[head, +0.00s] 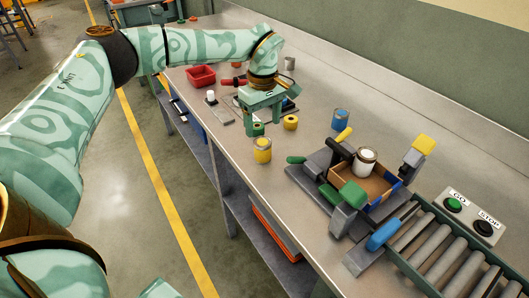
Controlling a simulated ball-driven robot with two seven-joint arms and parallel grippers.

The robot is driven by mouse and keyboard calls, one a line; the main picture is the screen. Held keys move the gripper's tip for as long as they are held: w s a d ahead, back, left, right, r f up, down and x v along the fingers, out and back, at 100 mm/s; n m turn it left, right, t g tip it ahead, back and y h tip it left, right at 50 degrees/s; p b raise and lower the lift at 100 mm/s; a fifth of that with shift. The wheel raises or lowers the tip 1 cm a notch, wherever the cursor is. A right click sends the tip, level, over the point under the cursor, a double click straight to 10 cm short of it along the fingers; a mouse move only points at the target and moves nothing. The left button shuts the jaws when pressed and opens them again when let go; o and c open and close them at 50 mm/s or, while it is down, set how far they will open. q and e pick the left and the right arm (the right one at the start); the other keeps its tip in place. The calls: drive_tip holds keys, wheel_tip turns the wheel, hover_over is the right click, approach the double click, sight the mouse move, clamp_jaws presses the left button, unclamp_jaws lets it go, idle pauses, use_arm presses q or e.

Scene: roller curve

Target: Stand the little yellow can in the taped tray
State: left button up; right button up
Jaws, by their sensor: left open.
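A small yellow can (262,150) with a pale metal rim stands upright near the front edge of the bench. The cardboard tray (376,187) with blue tape sits further right, held among clamps with green, yellow and blue parts. A white can (365,161) stands in the tray. My left gripper (266,118) points down over the bench just behind the yellow can, open and apart from it. I see nothing held between its fingers. My right gripper does not show.
A blue can (340,119) stands behind the clamps. A red bin (201,76) is further back. A roller conveyor (440,243) and a button box (470,216) are at the right.

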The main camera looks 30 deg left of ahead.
sight(263, 141)
use_arm(q)
wheel_tip(263, 141, down, 2)
drive_tip(key=shift+f, duration=0.15)
wheel_tip(263, 141, down, 5)
drive_tip(key=shift+s+d+b, duration=0.1)
drive_tip(key=shift+s+b, duration=0.05)
drive_tip(key=shift+b, duration=0.9)
drive_tip(key=shift+s, duration=0.1)
drive_tip(key=shift+c, duration=0.9)
drive_tip(key=c, duration=1.1)
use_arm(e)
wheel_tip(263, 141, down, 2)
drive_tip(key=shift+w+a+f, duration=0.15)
use_arm(q)
drive_tip(key=shift+o, duration=0.2)
drive_tip(key=shift+r, duration=0.3)
